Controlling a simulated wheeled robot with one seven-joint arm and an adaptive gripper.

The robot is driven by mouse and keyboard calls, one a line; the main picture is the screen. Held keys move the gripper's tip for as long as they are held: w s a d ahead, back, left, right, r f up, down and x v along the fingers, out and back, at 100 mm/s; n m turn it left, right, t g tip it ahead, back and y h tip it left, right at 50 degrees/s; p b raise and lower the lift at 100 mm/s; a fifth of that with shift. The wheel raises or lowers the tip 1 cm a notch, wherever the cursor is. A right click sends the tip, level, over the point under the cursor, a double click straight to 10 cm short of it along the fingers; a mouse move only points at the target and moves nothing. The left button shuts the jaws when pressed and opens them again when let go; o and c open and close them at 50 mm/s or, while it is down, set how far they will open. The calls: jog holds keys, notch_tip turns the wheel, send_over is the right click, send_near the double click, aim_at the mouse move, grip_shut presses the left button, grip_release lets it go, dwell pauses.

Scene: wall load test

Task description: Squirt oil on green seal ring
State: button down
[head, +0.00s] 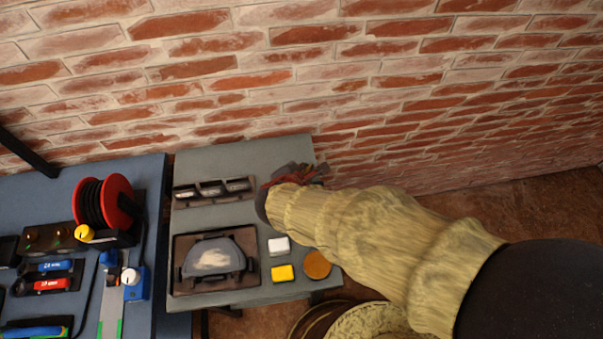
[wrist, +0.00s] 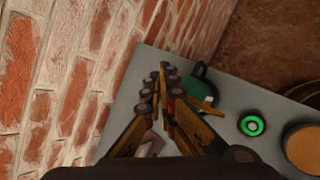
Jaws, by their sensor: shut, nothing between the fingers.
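A dark teal object (wrist: 201,88), possibly the oiler, is just beyond and right of the fingers. It is partly covered by them, and I cannot tell whether they touch it. My gripper (wrist: 164,78) is shut and empty over the table. In the head view my gripper (head: 297,174) is at the table's right edge near the wall. My arm hides the ring and the teal object there.
The grey table (head: 235,152) also bears a dark rack (head: 213,190), a tray (head: 180,281), a white block (head: 278,245), a yellow block (head: 283,273) and an orange-brown disc (head: 317,264). A brick wall (head: 300,70) stands close behind. A blue workbench (head: 40,190) with a red reel (head: 118,200) is left.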

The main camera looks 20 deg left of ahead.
jog(key=shift+f+b, duration=0.75)
jog(key=shift+f, duration=0.05)
dwell(0.5)
jog(key=shift+r, duration=0.15)
dwell(0.3)
jog(key=shift+r+p, duration=1.05)
jog(key=shift+r, duration=0.25)
jog(key=shift+r, duration=0.1)
jog(key=shift+r+p, duration=1.85)
jog(key=shift+r, duration=0.55)
